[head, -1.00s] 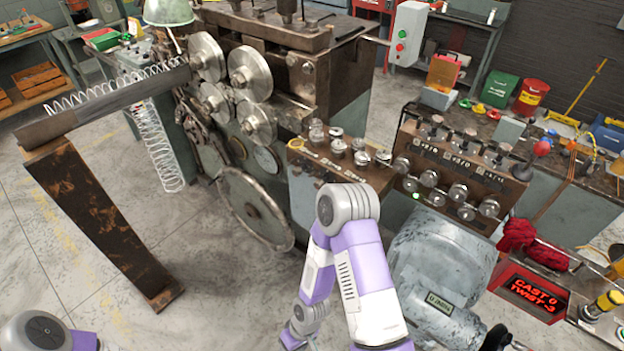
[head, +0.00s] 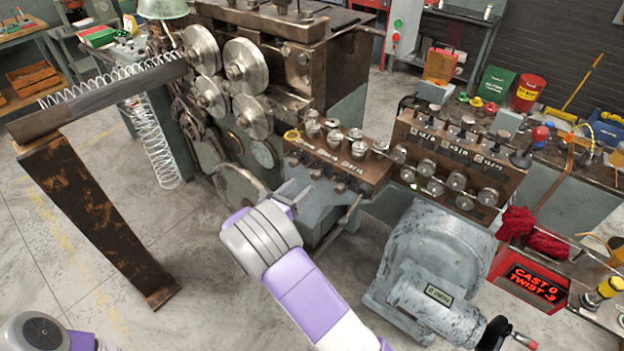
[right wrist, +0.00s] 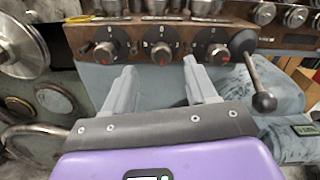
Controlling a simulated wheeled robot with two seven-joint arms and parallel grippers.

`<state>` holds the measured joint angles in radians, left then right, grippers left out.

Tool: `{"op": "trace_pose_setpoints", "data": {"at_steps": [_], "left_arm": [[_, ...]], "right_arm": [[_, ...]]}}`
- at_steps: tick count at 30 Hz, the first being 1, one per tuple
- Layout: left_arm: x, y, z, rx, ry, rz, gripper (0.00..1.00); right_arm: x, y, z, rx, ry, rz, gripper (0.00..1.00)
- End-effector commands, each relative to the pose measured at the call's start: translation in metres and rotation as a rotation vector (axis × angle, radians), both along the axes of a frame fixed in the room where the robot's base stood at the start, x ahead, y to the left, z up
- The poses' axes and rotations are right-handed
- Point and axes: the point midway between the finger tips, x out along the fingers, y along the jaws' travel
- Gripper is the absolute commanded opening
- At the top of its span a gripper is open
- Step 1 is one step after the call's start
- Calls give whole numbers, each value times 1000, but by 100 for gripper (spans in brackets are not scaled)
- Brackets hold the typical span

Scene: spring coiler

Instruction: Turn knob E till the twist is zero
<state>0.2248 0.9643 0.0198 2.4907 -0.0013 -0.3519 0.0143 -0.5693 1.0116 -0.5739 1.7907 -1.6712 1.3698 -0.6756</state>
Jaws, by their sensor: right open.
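A box (head: 345,210) with a brown top panel stands in front of the coiler. Its front carries a row of black knobs with red marks, in the right wrist view a left knob (right wrist: 105,52), a middle knob (right wrist: 161,52) and a right knob (right wrist: 218,53). Their letters are too small to read surely, so I cannot tell which is E. My right gripper (right wrist: 160,75) is open and empty, its fingers short of the middle knob and either side of it. In the head view the right gripper (head: 290,190) is partly hidden by my wrist. A red display (head: 535,284) reads CAST 0, TWIST -3.
A lever with a ball end (right wrist: 263,101) hangs at the right knob. A second knob panel (head: 455,160) stands to the right. A grey motor (head: 430,250) is below it. Coiler rollers (head: 247,66) and a trough (head: 100,90) with a spring are at left.

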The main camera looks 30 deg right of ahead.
Motion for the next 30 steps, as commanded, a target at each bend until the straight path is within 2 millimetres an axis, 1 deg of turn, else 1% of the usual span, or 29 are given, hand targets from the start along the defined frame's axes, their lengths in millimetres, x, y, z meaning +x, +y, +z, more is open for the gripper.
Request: {"op": "trace_pose_setpoints", "data": {"at_steps": [1,3,6,10,15,22,23,30], "left_arm": [[0,0,-1,0,0,0,0],[0,0,-2,0,0,0,0],[0,0,-3,0,0,0,0],[0,0,-4,0,0,0,0],[0,0,-5,0,0,0,0],[0,0,-4,0,0,0,0],[0,0,-4,0,0,0,0],[0,0,-4,0,0,0,0]], "right_arm": [[2,-10,-1,1,0,-7,57],[6,-21,-1,2,1,-6,57],[12,-35,-1,3,0,-6,57],[19,-50,-2,4,0,-6,57],[22,-59,-1,5,1,-3,57],[22,-59,-1,5,1,-3,57],[22,-59,-2,5,1,-3,54],[22,-59,-2,6,2,-3,17]]}}
